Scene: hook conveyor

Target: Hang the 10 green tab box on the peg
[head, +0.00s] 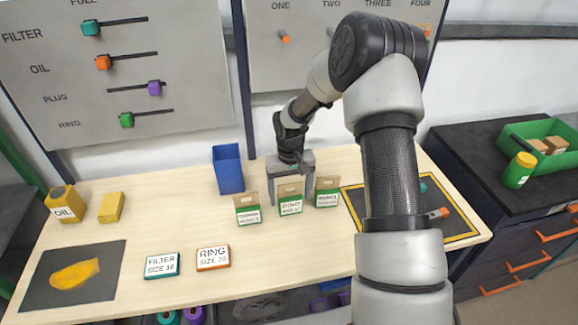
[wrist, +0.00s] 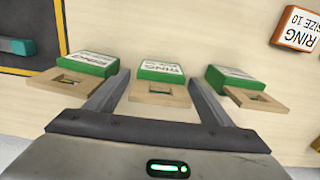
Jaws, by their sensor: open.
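Three green-and-white boxes with tan holed tabs stand in a row on the wooden table: a left box (head: 248,213), a middle box (head: 290,203) and a right box (head: 327,195). The middle label reads RING; the small second lines are too small to read, so I cannot tell which is the 10. My gripper (head: 290,187) is open at the middle box, with one finger on each side of its tab. The wrist view shows the middle box (wrist: 161,72) between the apart fingers (wrist: 158,92). A peg (head: 285,38) with an orange end sits under ONE on the grey board.
Close side boxes (wrist: 82,66) leave little room beside my fingers. A blue bin (head: 228,169) stands behind left. Flat FILTER (head: 162,265) and RING SIZE 10 (head: 213,257) boxes lie in front. A yellow-edged dark mat (head: 459,226) is at right. My arm hides part of the board.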

